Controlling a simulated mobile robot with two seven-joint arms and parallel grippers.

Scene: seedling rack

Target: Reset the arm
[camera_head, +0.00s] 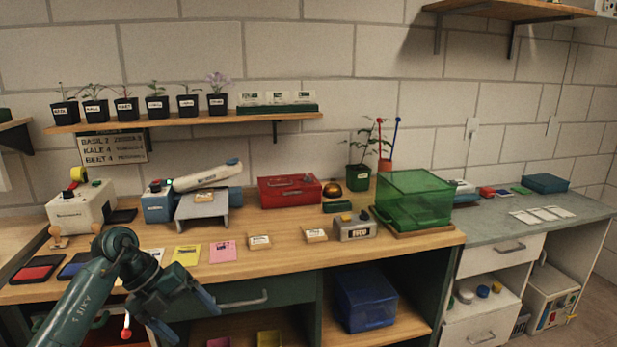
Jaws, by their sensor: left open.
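My left arm comes in from the lower left of the head view, dark green with a bend at the table's front edge. My left gripper (188,312) is open and empty. It hangs in front of the wooden workbench (285,256), near the green drawer (240,294), with its fingers pointing down and right. No object is between the fingers. My right gripper is not in view.
A shelf (190,122) holds several potted seedlings. A red box (290,191), a green translucent bin (414,200) and a grey device (354,228) stand on the bench. Colored notes and small cards lie near its front. A blue bin (364,302) sits below.

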